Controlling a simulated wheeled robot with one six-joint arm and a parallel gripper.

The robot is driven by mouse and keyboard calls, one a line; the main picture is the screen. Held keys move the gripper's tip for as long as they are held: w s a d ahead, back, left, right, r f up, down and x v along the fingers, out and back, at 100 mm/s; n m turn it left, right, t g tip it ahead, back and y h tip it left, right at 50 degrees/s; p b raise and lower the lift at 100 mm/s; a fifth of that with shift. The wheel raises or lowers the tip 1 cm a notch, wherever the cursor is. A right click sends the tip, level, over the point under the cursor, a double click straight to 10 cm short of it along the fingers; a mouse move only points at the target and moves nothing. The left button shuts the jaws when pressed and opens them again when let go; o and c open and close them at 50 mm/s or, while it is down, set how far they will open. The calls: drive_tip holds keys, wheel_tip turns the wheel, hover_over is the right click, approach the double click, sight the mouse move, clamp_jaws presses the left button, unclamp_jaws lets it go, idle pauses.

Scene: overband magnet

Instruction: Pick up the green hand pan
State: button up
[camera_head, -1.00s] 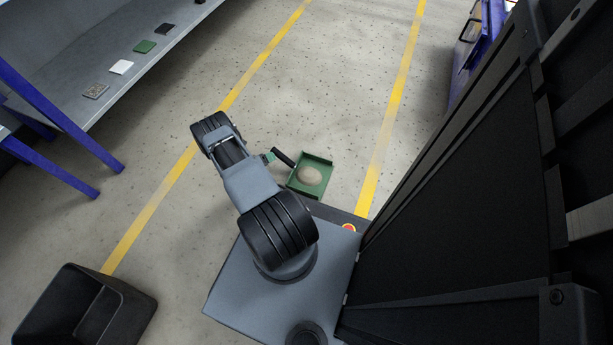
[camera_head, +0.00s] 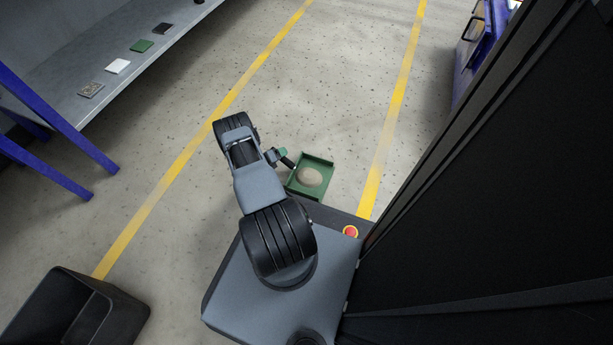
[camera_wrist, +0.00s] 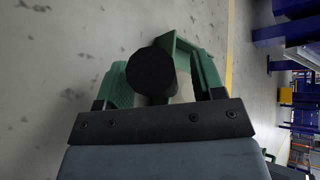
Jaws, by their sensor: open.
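The green hand pan (camera_head: 325,188) is a shallow square tray with a beige rounded lump (camera_head: 309,176) in it. It appears to be on the floor just beyond my base. Its dark handle (camera_head: 288,163) points up and left towards my gripper (camera_head: 277,154). In the wrist view the round black end of the handle (camera_wrist: 152,71) shows between the green fingers of my gripper (camera_wrist: 160,88). The fingers are open around it; whether they touch it I cannot tell. The pan's tray is mostly hidden behind the handle and fingers in that view.
A grey bench (camera_head: 60,85) at upper left carries several small flat squares. A black bin (camera_head: 118,318) stands at lower left. A large dark panel fills the right side. Blue furniture (camera_head: 478,45) stands at upper right. The floor between the yellow lines is clear beyond the pan.

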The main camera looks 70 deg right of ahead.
clamp_jaws()
idle(0.5)
